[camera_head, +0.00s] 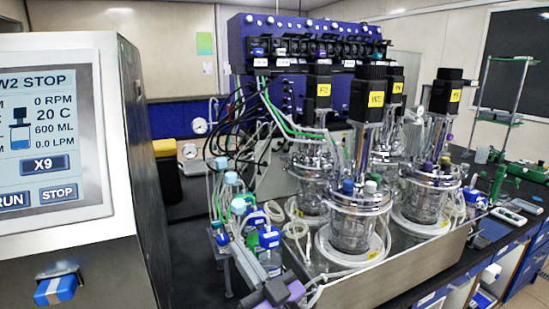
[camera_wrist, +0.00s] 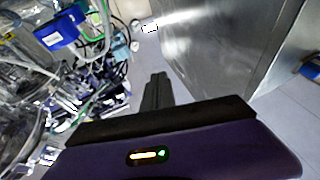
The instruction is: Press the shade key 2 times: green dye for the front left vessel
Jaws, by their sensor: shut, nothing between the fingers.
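The front vessel (camera_head: 350,232) is clear glass with a metal lid and a black motor on top with a yellow label. More such vessels stand behind it and to its right. I cannot make out a shade key or any green dye. My gripper (camera_wrist: 157,82) is shut and empty in the wrist view, its dark fingers over grey floor. Its purple body shows at the bottom edge of the head view (camera_head: 285,292), below and left of the front vessel and apart from it.
A touch screen (camera_head: 45,140) reading "W2 STOP", "X9", "RUN" and "STOP" stands at left. A blue block (camera_head: 55,290) sits below it. A purple-blue pump unit (camera_head: 262,85) stands behind the vessels. Bottles (camera_head: 268,250) and tubing crowd the front. A metal panel (camera_wrist: 235,40) is near my gripper.

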